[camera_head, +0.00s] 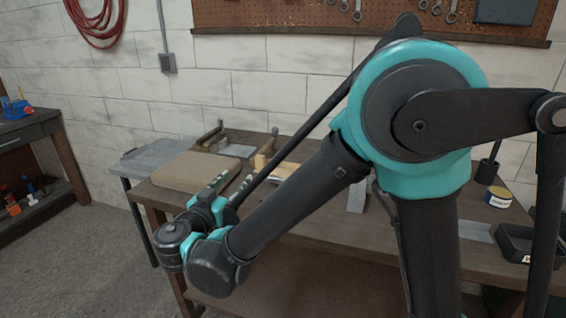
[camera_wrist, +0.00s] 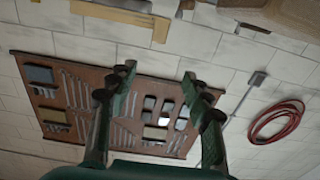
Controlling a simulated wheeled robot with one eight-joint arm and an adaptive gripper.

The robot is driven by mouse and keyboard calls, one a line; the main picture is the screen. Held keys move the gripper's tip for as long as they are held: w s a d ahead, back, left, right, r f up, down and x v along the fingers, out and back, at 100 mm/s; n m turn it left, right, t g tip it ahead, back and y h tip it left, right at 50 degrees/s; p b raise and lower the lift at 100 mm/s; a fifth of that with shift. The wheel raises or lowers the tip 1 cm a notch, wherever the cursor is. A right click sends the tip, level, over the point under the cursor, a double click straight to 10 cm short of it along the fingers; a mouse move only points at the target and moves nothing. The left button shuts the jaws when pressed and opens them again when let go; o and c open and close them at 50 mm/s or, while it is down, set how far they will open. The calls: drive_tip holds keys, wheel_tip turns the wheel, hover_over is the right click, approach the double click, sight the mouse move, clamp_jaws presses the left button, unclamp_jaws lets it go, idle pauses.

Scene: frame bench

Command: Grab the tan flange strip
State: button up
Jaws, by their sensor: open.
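A pale tan strip (camera_head: 285,169), which looks like the flange strip, lies on the workbench (camera_head: 300,228), partly hidden behind my arm in the head view. In the wrist view, a long pale tan piece (camera_wrist: 122,13) at the top edge may be the same strip; I cannot be sure. My gripper (camera_wrist: 157,78) is open and empty, its two green fingers spread apart. The fingers point towards the wall and pegboard, away from the strip. In the head view my gripper (camera_head: 233,189) is small, beside the brown board at the bench's left front.
A thick brown board (camera_head: 180,177) lies on the bench's left, with a wooden frame (camera_head: 232,143) behind it. A black tray (camera_head: 514,243), a round tin (camera_head: 498,197) and a dark cup (camera_head: 486,171) stand on the right. A tool pegboard (camera_wrist: 120,105) hangs on the wall.

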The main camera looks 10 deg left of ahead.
drive_tip(key=shift+w+d+f, duration=0.15)
drive_tip(key=shift+w+d, duration=0.15)
drive_tip(key=shift+w, duration=2.6)
drive_tip(key=shift+w+d+f, duration=0.1)
drive_tip(key=shift+w+d, duration=0.2)
drive_tip(key=shift+w, duration=2.6)
drive_tip(key=shift+w+d+f, duration=0.15)
drive_tip(key=shift+w+d, duration=0.15)
drive_tip(key=shift+w, duration=2.6)
drive_tip(key=shift+c, duration=0.6)
clamp_jaws()
